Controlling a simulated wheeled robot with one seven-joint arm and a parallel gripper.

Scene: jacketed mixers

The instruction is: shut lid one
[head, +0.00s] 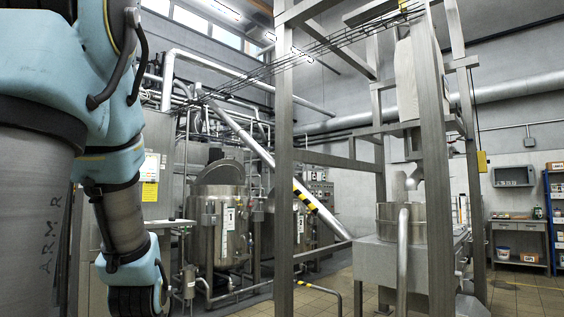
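A steel jacketed mixer (208,238) stands left of centre on the floor, with white label plates on its side. Its round lid (222,173) is raised and tilted up at the back of the rim, so the mixer looks open. A second steel vessel (269,232) stands just right of it, partly hidden by a frame post; its lid state is unclear. The numbers on the labels are too small to read surely. My blue arm fills the left side and hangs down to the bottom edge, well nearer than the mixers. My gripper is out of view.
A steel frame (285,190) with tall posts stands in the middle, and a slanting pipe with a striped band (305,200) crosses it. A steel hopper machine (375,262) stands at the right. Tiled floor (325,287) shows between them. A shelf unit (555,215) is far right.

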